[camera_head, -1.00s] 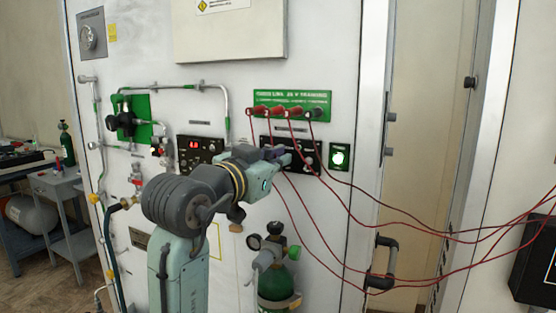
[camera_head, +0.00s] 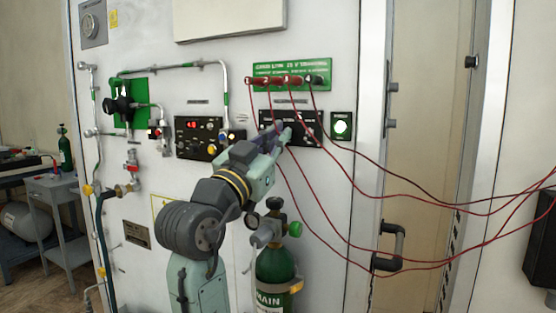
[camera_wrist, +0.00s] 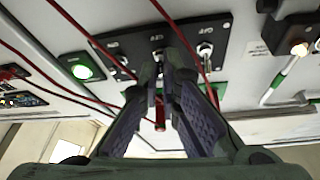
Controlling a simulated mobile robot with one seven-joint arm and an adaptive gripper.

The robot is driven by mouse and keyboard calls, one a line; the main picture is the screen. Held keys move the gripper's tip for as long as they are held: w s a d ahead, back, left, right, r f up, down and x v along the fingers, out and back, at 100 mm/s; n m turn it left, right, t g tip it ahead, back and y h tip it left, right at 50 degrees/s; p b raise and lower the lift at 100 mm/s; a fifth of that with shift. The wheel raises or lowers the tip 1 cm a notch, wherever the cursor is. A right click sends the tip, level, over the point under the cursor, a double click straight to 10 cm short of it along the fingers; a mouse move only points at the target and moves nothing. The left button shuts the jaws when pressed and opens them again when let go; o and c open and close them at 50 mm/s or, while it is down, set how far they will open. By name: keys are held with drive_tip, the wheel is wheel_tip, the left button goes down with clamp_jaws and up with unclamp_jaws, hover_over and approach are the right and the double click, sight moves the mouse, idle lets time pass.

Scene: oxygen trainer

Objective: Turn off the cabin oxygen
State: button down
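A black switch panel (camera_head: 306,128) with metal toggle switches is on the white wall. My gripper (camera_head: 278,136) is in front of its left half and hides part of it. In the wrist view the panel (camera_wrist: 182,48) appears turned over, with several toggles beside "OFF" labels; their names are too small to read. My gripper (camera_wrist: 159,68) has its two purple-padded fingers a narrow gap apart, with the middle toggle (camera_wrist: 158,53) just at the tips. I cannot tell whether they touch it. Another toggle (camera_wrist: 205,50) stands to the right. No object is held.
Red cables (camera_head: 345,178) hang from the green jack panel (camera_head: 290,76) and cross near my gripper. A lit green lamp (camera_head: 341,126) is to the right. A second black panel (camera_head: 200,138) with a red display is to the left. A green cylinder (camera_head: 276,268) stands below my arm.

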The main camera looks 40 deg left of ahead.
drive_tip(key=f+t+b, duration=0.1)
drive_tip(key=t+b, duration=0.1)
drive_tip(key=b, duration=0.1)
drive_tip(key=shift+w+a+b, duration=0.1)
drive_tip(key=shift+b, duration=0.3)
drive_tip(key=shift+t, duration=0.3)
drive_tip(key=shift+r, duration=0.1)
drive_tip(key=c, duration=1.8)
unclamp_jaws()
drive_tip(key=v, duration=1.2)
